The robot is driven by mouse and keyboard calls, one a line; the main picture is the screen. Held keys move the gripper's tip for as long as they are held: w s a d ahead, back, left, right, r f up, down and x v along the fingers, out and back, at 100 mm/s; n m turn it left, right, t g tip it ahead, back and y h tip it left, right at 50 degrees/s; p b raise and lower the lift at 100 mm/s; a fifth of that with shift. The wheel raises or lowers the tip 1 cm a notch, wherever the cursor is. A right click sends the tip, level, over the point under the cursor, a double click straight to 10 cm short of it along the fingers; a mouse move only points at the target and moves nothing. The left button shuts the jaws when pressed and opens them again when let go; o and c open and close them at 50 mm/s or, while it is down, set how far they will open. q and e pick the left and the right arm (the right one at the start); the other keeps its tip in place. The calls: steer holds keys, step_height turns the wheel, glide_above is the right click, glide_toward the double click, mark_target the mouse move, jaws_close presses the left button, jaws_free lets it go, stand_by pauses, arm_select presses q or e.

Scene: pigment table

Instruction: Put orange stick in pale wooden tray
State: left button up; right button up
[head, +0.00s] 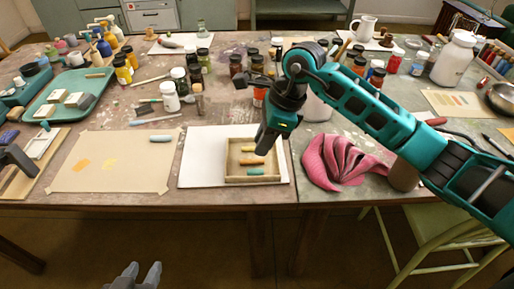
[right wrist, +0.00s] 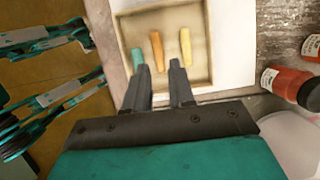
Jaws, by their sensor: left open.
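The pale wooden tray (head: 278,180) lies on a white sheet near the table's front edge. The orange stick (head: 252,162) lies inside it, between a yellow stick (head: 247,149) and a teal stick (head: 255,173). In the right wrist view the orange stick (right wrist: 158,50) lies on the tray floor, apart from the fingers. My right gripper (head: 266,148) hangs over the tray's right part. Its fingers (right wrist: 160,78) are apart with nothing held between them. My left gripper (head: 140,273) is open and empty, low in front of the table.
A pink cloth (head: 345,162) lies right of the tray, beside a brown cylindrical object (head: 404,175). Paint jars crowd the table behind. A tan paper sheet (head: 112,172) lies to the left, with a grey-blue stick on it.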

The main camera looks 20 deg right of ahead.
steer(key=v, duration=0.7)
steer(key=shift+r+p, duration=0.3)
steer(key=shift+r, duration=0.05)
